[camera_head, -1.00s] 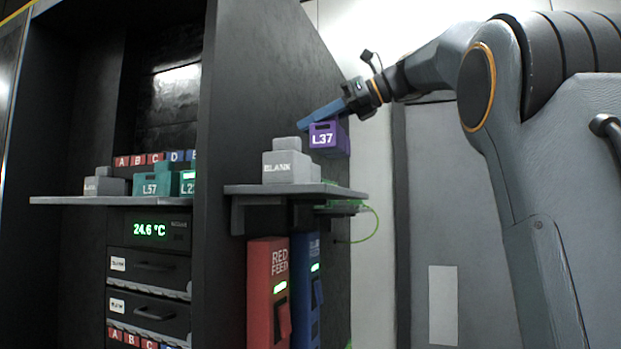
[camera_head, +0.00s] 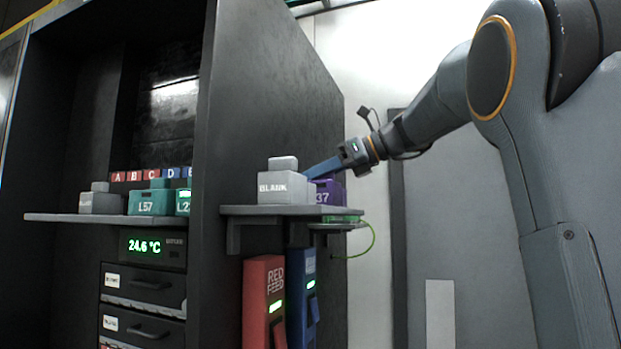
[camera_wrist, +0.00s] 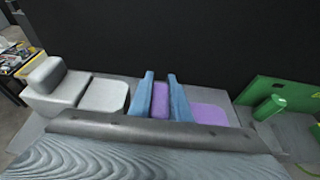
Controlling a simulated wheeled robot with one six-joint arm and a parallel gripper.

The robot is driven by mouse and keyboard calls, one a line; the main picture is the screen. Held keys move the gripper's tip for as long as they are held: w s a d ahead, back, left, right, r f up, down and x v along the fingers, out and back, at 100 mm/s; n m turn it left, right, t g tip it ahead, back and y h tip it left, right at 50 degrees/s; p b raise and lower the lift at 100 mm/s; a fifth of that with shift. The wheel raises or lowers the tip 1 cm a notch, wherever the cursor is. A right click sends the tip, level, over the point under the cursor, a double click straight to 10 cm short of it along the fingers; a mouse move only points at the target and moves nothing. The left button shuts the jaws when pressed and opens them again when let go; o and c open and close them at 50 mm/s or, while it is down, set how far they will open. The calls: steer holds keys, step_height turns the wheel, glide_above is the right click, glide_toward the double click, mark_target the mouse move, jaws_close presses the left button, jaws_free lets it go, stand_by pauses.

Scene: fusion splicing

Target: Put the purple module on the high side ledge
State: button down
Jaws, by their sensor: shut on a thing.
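The purple module (camera_head: 327,192), marked 37 in the part that shows, is at the high side ledge (camera_head: 240,210), just right of and partly behind the grey BLANK module (camera_head: 284,187). My gripper (camera_head: 322,167) reaches down from the upper right with its blue fingers at the module. In the wrist view my gripper (camera_wrist: 161,98) is shut on the purple module's raised grip, and the module's purple top (camera_wrist: 208,114) shows beside the fingers. The module appears upright and at ledge level. I cannot tell whether its underside touches the ledge.
In the wrist view the grey BLANK module (camera_wrist: 103,95) lies left of my fingers and a green board (camera_wrist: 282,97) lies to the right. The cabinet side wall (camera_head: 270,90) rises behind the ledge. A red feed unit (camera_head: 264,295) and a blue one (camera_head: 303,290) hang below.

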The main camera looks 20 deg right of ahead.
steer(key=c, duration=1.6)
jaws_free()
steer(key=shift+f, duration=0.15)
steer(key=shift+c, duration=0.2)
steer(key=b+v, duration=0.3)
steer(key=v, duration=0.9)
steer(key=shift+b, duration=0.35)
